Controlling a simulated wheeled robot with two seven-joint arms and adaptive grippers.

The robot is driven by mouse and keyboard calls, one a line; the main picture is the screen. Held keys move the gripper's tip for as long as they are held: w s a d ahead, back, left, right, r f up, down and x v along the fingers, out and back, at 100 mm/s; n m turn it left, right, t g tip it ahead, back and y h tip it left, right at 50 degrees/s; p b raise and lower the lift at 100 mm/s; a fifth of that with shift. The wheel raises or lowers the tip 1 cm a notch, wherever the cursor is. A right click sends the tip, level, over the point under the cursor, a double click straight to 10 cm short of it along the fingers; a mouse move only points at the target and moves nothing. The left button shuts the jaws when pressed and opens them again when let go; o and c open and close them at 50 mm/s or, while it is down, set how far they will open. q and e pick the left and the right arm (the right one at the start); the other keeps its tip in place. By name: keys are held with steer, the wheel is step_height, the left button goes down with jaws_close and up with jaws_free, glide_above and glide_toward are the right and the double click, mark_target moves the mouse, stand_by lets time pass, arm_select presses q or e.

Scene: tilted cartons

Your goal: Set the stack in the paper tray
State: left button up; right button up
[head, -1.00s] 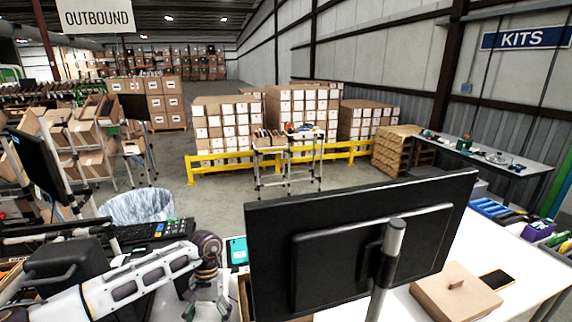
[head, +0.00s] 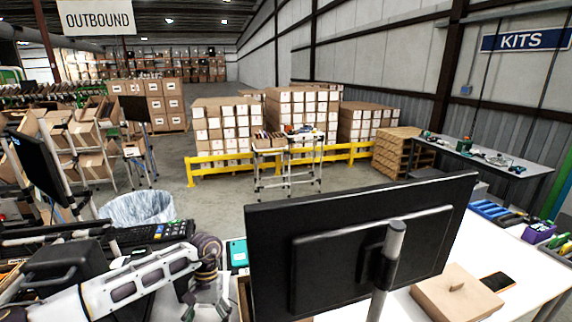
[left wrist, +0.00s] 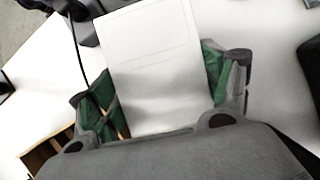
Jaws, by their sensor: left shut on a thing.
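A white, flat-faced stack (left wrist: 150,50) fills the middle of the left wrist view. My left gripper (left wrist: 162,92) is shut on it, with one green-padded finger along each side. In the head view my left gripper (head: 208,298) is at the bottom, left of the big monitor; the stack cannot be made out there. A brown, wooden-looking open edge (left wrist: 42,152) shows at the lower left of the left wrist view. I cannot tell whether it is the paper tray. My right gripper is not in view.
A large black monitor (head: 350,240) hides much of the white table (head: 528,262). A brown lidded box (head: 455,293) and a dark phone (head: 497,281) lie on the right. A keyboard (head: 150,232) and a teal-screened device (head: 238,252) are near my left arm.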

mark_target(206, 315)
arm_select(q)
steer(key=shift+r, duration=0.25)
stand_by(0.3)
steer(key=shift+r+p, duration=1.65)
steer(key=shift+r+p, duration=0.45)
